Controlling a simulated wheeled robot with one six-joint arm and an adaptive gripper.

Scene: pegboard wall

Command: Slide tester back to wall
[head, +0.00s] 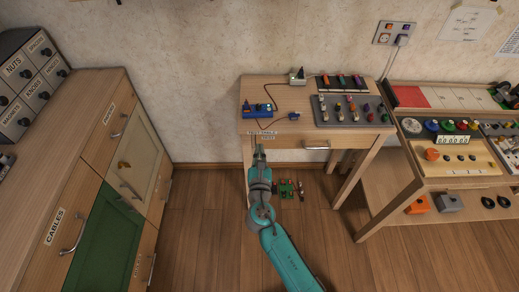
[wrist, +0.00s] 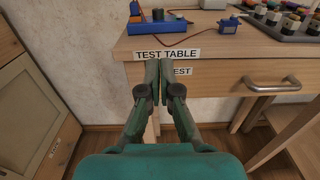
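A blue box with a dark knob (head: 257,109), which looks like the tester, sits near the front left of the test table (head: 285,92); it also shows at the top of the wrist view (wrist: 157,23). A cable runs from it toward a small pale box (head: 297,77) at the back by the wall. A small blue part (wrist: 228,26) lies to its right. My gripper (head: 259,149) is in front of the table's front edge, below and apart from the blue box. In the wrist view my gripper (wrist: 158,66) has its fingers together, with nothing visible held.
A grey tray (head: 378,122) with several coloured parts fills the table's right side. A drawer handle (wrist: 271,83) sticks out of the table front. Cabinets (head: 91,170) stand left and a second bench (head: 388,185) right. Small parts (head: 287,189) show low behind my arm.

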